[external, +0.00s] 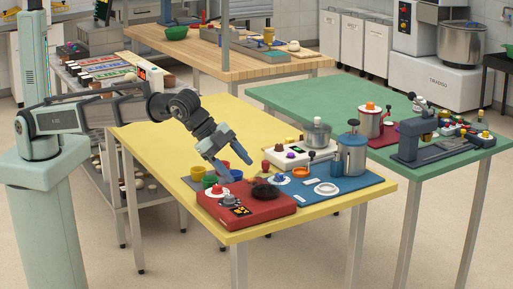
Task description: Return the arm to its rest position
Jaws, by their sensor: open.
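My arm reaches from its pale green base at the left over the yellow table (180,150). My gripper (237,168) points down and to the right, its two fingers apart with nothing seen between them. It appears above the back left part of a red box (262,213) with knobs and a dark round patch on top. Its exact height over the box cannot be told. Small yellow, green and red cups (209,181) stand beside and partly behind the gripper.
A blue mat (345,192) with a metal canister (351,155) and a white device with a pot (318,134) lie right of my gripper. A green table (300,95) with more equipment stands behind. The yellow table's back left is clear.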

